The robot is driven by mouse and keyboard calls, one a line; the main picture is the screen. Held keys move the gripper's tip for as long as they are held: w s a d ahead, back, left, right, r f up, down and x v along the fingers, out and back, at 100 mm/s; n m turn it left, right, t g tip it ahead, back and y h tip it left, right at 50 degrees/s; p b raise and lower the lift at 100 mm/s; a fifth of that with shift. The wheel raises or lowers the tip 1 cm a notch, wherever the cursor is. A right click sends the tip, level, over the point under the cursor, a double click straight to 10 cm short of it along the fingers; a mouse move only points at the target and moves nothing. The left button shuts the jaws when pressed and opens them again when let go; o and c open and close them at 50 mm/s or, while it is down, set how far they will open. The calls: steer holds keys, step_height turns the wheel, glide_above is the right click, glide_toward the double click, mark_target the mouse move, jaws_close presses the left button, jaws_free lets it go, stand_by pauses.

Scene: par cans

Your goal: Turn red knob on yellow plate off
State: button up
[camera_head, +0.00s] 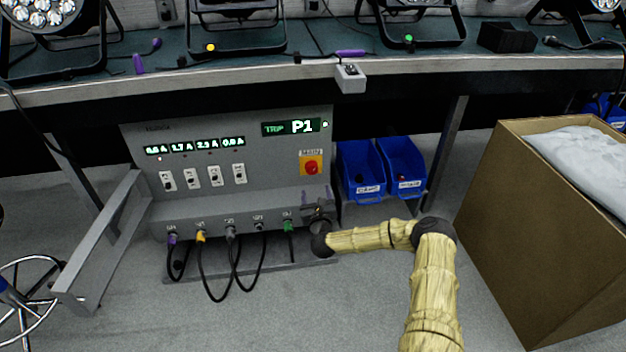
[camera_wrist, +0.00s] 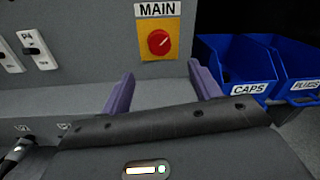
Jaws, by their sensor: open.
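The red knob (camera_head: 311,167) sits on the yellow plate (camera_head: 304,174) under a MAIN label, at the right of the grey panel's front. In the wrist view the red knob (camera_wrist: 159,42) shows a small pale mark at its upper right, and the yellow plate (camera_wrist: 147,55) is fully visible. My gripper (camera_wrist: 160,88) is open, its two purple fingers spread below the plate and apart from the knob. In the head view my gripper (camera_head: 318,212) is small and dark, just below the plate in front of the panel.
The grey panel (camera_head: 220,135) has several white switches, lit readouts and a display reading TRIP P1. Cables hang from its lower ledge. Blue bins (camera_head: 361,170) stand close on its right. A cardboard box (camera_head: 530,220) stands at the far right. A metal bench edge (camera_head: 240,72) runs above.

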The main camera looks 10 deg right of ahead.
mark_target(312, 171)
steer(key=w+b, duration=0.1)
steer(key=w, duration=0.2)
steer(key=w+b, duration=0.2)
steer(key=w, duration=0.1)
steer(key=w+b, duration=0.1)
steer(key=w, duration=0.2)
steer(key=shift+w+d+f+b, duration=0.15)
steer(key=shift+w+d+b, duration=0.15)
steer(key=shift+w, duration=0.4)
steer(key=shift+c, duration=0.2)
steer(key=c, duration=0.9)
